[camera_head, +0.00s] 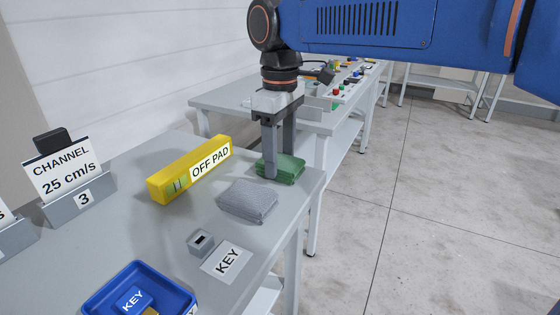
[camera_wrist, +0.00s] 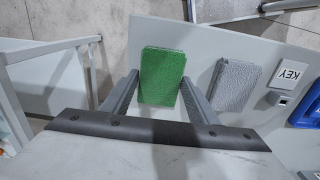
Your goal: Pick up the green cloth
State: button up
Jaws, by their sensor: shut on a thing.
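The green cloth (camera_head: 285,173) is a folded pad near the right edge of the grey table. My gripper (camera_head: 279,166) points down over it, with one finger on each side. In the wrist view the green cloth (camera_wrist: 161,70) fills the space between the two fingers of my gripper (camera_wrist: 161,82), which is shut on it. In the head view the near finger hides part of the cloth. The cloth appears to be at table level; I cannot tell whether it is clear of the surface.
A grey folded cloth (camera_head: 248,201) lies close in front. A yellow OFF PAD block (camera_head: 170,185) is to the left. A KEY label (camera_head: 227,262), a small grey holder (camera_head: 201,242) and a blue tray (camera_head: 101,302) are nearer. A second table (camera_head: 225,98) stands behind.

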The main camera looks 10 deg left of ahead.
aim_at(280, 161)
notch_tip(280, 161, up, 10)
dwell(0.5)
